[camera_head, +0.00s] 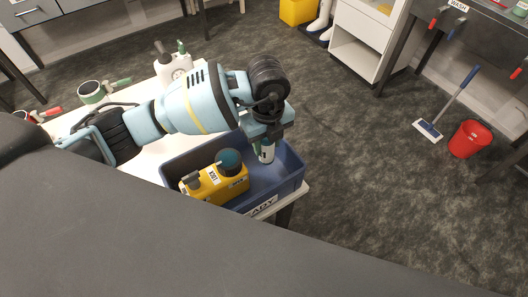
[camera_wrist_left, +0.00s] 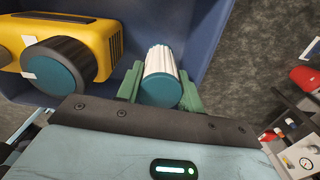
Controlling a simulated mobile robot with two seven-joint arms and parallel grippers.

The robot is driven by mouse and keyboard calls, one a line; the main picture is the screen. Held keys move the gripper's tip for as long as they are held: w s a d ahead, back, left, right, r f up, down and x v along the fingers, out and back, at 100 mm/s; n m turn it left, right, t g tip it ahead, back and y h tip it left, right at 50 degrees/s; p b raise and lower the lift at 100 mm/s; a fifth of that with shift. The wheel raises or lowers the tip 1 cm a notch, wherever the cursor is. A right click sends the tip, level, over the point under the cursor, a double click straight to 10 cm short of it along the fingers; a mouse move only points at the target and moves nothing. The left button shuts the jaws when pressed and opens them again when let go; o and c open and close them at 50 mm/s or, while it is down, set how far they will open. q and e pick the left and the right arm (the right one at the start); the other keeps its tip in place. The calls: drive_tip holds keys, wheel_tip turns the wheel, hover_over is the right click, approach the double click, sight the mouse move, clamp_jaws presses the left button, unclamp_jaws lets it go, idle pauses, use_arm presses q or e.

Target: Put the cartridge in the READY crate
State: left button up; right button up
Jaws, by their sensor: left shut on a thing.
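The cartridge (camera_head: 266,154) is a small white ribbed cylinder with a teal end. It also shows in the wrist view (camera_wrist_left: 160,72). My left gripper (camera_head: 265,138) is shut on it, with a green finger on each side in the wrist view (camera_wrist_left: 158,92). The gripper points down over the right part of the blue READY crate (camera_head: 290,186), whose front label is partly cut off by a dark surface. The cartridge appears within the crate's outline; I cannot tell whether it touches the floor. My right gripper is not in view.
A yellow unit (camera_head: 204,188) with a round teal-and-black cap fills the crate's left part. The crate stands at the right end of a white table (camera_head: 140,160). Open floor lies right.

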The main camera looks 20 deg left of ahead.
sight(267, 154)
use_arm(q)
drive_tip(key=shift+f, duration=2.5)
drive_tip(key=shift+f, duration=0.15)
drive_tip(key=o, duration=0.7)
wheel_tip(267, 154, up, 11)
drive_tip(key=shift+f+p, duration=0.1)
drive_tip(key=shift+p, duration=0.2)
drive_tip(key=shift+r, duration=0.75)
